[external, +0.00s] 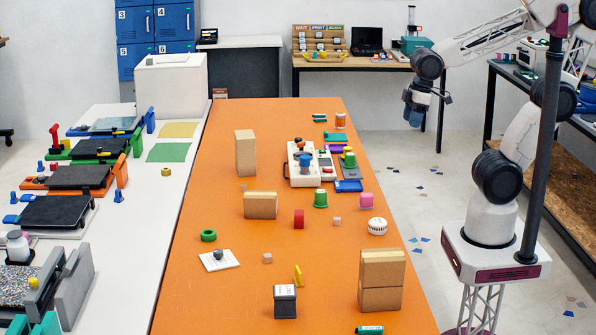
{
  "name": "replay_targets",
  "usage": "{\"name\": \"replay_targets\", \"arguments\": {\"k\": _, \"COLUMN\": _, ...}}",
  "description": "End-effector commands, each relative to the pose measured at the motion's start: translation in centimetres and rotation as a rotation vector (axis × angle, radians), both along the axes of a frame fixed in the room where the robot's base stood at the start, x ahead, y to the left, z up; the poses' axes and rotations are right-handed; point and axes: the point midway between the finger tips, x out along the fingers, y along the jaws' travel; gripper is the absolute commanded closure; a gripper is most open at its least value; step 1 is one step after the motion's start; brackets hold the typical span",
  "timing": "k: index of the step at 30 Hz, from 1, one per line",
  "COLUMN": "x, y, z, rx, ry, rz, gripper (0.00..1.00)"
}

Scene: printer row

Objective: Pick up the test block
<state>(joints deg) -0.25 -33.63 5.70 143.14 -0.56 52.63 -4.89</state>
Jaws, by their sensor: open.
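No block in the external view carries a readable "test block" label, so I cannot tell which one it is. Wooden blocks stand on the orange table: a tall one (245,153), a wide one (260,206) and a stacked-looking one (381,280). A black block with a pale top (285,304) stands near the front.
Printers line the white table (150,205) at left. The orange table's front left is clear.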

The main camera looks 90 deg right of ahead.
Motion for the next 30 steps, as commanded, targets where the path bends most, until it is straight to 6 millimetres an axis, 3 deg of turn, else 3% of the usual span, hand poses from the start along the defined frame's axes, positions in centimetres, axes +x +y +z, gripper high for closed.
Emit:
{"name": "replay_targets", "arguments": {"k": 14, "x": 9.7, "y": 2.1, "z": -5.0, "rx": -0.067, "ry": 0.077, "rz": 0.436, "gripper": 0.47}}
{"name": "replay_targets", "arguments": {"k": 30, "x": 19.6, "y": 5.7, "z": -14.7, "rx": -0.118, "ry": 0.151, "rz": 0.966, "gripper": 0.47}}
